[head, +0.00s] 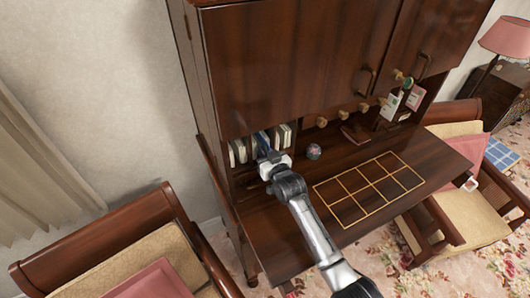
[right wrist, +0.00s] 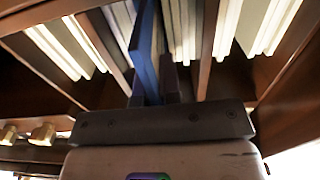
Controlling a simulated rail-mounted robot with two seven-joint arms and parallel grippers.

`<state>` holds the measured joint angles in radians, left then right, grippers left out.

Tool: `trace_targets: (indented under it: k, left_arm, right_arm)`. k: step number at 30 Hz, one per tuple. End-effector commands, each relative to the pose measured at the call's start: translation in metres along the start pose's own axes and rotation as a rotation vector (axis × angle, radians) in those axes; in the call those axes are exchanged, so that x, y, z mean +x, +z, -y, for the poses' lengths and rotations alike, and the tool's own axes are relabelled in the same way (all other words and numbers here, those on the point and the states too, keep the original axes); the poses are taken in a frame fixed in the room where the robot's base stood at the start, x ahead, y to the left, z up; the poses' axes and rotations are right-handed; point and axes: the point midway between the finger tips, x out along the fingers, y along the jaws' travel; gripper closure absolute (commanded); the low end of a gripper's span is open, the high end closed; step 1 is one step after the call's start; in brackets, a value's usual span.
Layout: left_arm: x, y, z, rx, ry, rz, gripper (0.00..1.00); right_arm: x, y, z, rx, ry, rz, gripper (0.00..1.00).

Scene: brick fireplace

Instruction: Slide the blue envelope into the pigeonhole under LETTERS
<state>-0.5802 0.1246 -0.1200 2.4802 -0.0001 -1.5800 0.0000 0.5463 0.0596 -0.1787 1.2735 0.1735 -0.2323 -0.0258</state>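The blue envelope (right wrist: 146,55) stands on edge between my right gripper's fingers in the right wrist view, its far part among pale items in the cabinet's slots. It shows as a dark blue strip (head: 263,140) in the head view. My right gripper (right wrist: 155,90) is closed to a narrow gap, with the envelope between its fingers. In the head view the right gripper (head: 270,157) is at the front of the pigeonholes (head: 238,152), low on the cabinet's left. The LETTERS label cannot be read. My left gripper is not in view.
White envelopes or books (head: 284,136) stand in the slots beside the blue one. A small round patterned object (head: 314,151) stands right of the gripper. The desk top (head: 295,235) with a gold grid is mostly clear. Chairs stand at both sides.

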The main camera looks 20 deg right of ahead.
Motion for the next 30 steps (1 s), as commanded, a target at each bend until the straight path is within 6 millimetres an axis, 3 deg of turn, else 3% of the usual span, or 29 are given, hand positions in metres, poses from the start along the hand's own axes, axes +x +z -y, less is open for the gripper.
trace_targets:
  k: [2, 3, 12, 23, 30]
  left_arm:
    - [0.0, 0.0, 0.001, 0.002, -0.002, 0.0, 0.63]
    - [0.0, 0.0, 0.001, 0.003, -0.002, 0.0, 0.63]
    - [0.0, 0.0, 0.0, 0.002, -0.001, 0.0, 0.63]
    - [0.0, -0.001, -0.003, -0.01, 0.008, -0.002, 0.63]
    - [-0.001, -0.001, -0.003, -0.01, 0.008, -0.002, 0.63]
  right_arm:
    - [0.0, 0.0, 0.0, 0.0, 0.0, 0.0, 1.0]
    - [0.0, 0.0, 0.0, 0.0, 0.0, -0.001, 0.93]
    - [0.0, 0.0, 0.0, 0.0, 0.0, 0.0, 0.65]
    - [-0.007, 0.001, 0.0, 0.0, 0.0, 0.0, 0.65]
    - [-0.042, 0.001, 0.0, -0.001, 0.001, 0.0, 0.65]
